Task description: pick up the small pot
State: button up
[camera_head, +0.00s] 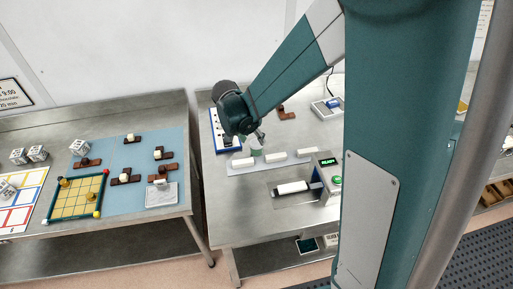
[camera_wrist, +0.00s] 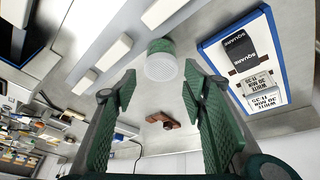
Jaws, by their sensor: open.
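The small pot is a short green cylinder with a pale, mesh-like round end; in the wrist view the pot (camera_wrist: 161,64) stands just beyond and between my fingertips. My gripper (camera_wrist: 160,80) is open, with one green finger on each side and nothing held. In the head view my gripper (camera_head: 250,137) is low over the steel table, and the pot (camera_head: 256,151) is partly hidden by it. I cannot tell whether the fingers touch the pot.
White bars (camera_head: 275,157) lie in a row beside the pot on a pale strip. A blue-edged tray (camera_wrist: 275,105) with printed cards is close on the other side. A brown block (camera_wrist: 163,120) lies behind. A device with a green display (camera_head: 328,162) stands to the right.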

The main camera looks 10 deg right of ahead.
aim_at(256, 143)
jog(key=shift+x, duration=1.2)
jog(key=shift+f, duration=0.1)
jog(key=shift+x, duration=2.45)
jog(key=c, duration=0.7)
